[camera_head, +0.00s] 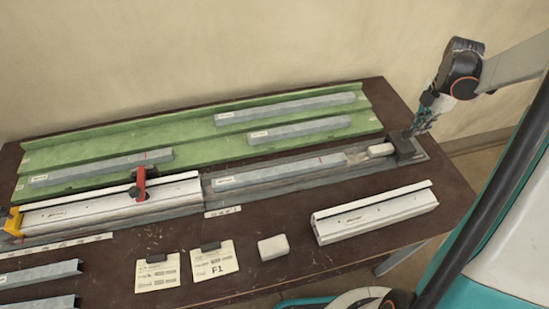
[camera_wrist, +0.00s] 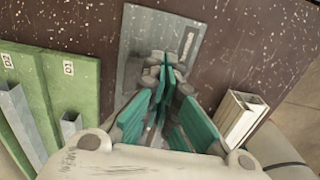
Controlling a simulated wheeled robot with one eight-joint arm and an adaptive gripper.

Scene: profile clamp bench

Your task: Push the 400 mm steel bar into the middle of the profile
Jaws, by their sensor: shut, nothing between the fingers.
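A grey steel bar (camera_head: 275,175) with a small red mark lies in the bench guide, in line with the white profile (camera_head: 110,205) to its left. Its left end is close to the profile's right end; whether it enters cannot be told. Its length label is not readable. A red clamp (camera_head: 139,186) stands at the profile. My gripper (camera_head: 426,118) is above the right end of the guide, near a dark end block (camera_head: 405,148). In the wrist view its teal fingers (camera_wrist: 168,85) are shut and empty over a grey plate (camera_wrist: 150,40).
A pale block (camera_head: 381,150) lies in the guide right of the bar. A green tray (camera_head: 200,140) behind holds several steel bars. A second white profile (camera_head: 375,212), a small white block (camera_head: 273,247) and two cards (camera_head: 215,260) lie in front. More bars (camera_head: 40,275) are front left.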

